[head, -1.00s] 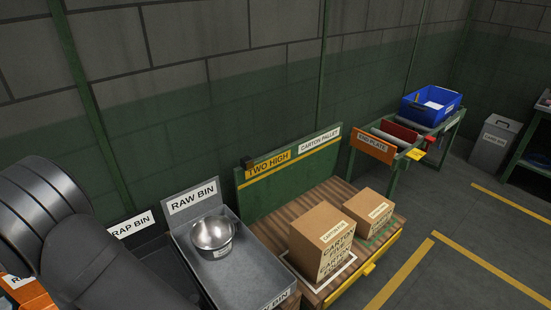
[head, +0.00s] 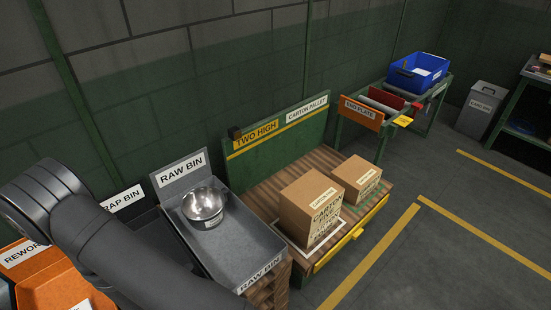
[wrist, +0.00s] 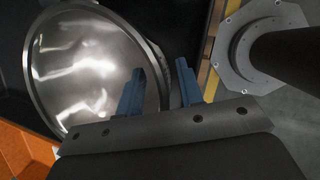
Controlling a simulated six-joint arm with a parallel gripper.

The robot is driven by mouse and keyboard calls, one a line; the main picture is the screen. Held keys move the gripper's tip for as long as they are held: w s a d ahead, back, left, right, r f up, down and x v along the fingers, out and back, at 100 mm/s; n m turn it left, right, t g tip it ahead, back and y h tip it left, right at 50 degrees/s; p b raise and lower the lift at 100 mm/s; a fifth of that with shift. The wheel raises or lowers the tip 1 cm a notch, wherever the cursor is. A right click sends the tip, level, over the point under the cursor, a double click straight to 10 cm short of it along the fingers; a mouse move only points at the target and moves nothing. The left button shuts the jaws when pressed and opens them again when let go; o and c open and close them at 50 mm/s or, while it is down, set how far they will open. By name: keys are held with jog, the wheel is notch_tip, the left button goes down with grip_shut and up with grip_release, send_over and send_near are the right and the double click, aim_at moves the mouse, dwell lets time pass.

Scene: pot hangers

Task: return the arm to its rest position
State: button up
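My arm (head: 115,250) fills the lower left of the head view; its gripper end is out of sight there. A shiny metal pot (wrist: 85,60) lies behind the fingers, on the left of that view. In the head view a metal pot (head: 203,204) sits in the grey raw bin (head: 245,240). I cannot tell whether both views show the same pot.
An orange rework bin (head: 60,285) and a dark scrap bin (head: 140,222) stand by my arm. Two cartons (head: 310,205) sit on the pallet (head: 262,195). A rack with a blue tub (head: 420,70) stands behind.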

dwell(0.4)
jog(key=v, duration=1.2)
jog(key=x, duration=1.1)
jog(key=shift+w+f, duration=0.2)
jog(key=shift+f, duration=0.15)
notch_tip(320, 180, up, 4)
jog(key=w+d+r, duration=0.3)
jog(key=d, duration=0.3)
jog(key=w+d+r, duration=0.3)
jog(key=d+r, duration=0.1)
jog(key=d, duration=0.2)
jog(key=shift+w+d+m, duration=0.35)
jog(key=shift+d+m, duration=0.05)
